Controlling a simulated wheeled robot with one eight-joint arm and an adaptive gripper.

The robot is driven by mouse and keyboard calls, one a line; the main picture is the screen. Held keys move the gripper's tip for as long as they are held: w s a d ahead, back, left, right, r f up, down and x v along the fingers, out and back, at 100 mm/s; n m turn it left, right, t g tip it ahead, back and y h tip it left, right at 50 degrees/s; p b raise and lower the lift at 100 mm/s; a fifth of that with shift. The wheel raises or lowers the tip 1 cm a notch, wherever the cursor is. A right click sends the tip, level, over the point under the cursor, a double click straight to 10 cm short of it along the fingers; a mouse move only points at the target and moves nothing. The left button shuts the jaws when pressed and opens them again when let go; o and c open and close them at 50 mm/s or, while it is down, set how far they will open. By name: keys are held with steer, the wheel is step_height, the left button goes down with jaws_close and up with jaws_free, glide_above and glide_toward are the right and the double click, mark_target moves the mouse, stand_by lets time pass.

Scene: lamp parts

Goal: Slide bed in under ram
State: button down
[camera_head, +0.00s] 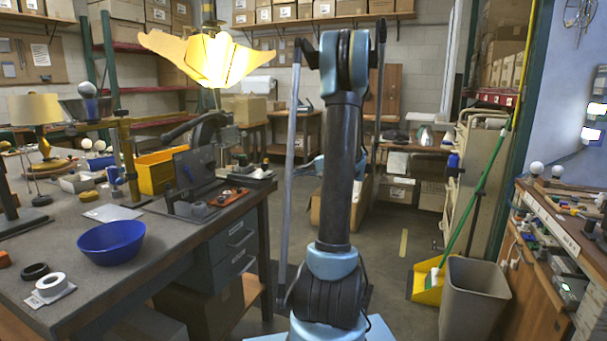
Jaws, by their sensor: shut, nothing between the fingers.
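A press-like machine stands on the right part of the grey workbench. It has an upright dark grey plate (194,168) and a black curved lever (192,127). A flat dark bed (200,205) lies low at its front, near the bench edge, with small parts on it. I cannot make out the ram clearly, nor whether the bed is under it. My arm rises in the middle of the view, to the right of the bench. My gripper does not show; the arm hides what is behind it.
A grey waste bin (474,298) and a right-hand bench (548,225) flank the floor.

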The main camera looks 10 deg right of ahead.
steer(key=r+x, duration=0.1)
steer(key=x, duration=0.8)
steer(key=shift+w+a, duration=0.2)
steer(key=shift+a, duration=0.1)
steer(key=shift+r, duration=0.1)
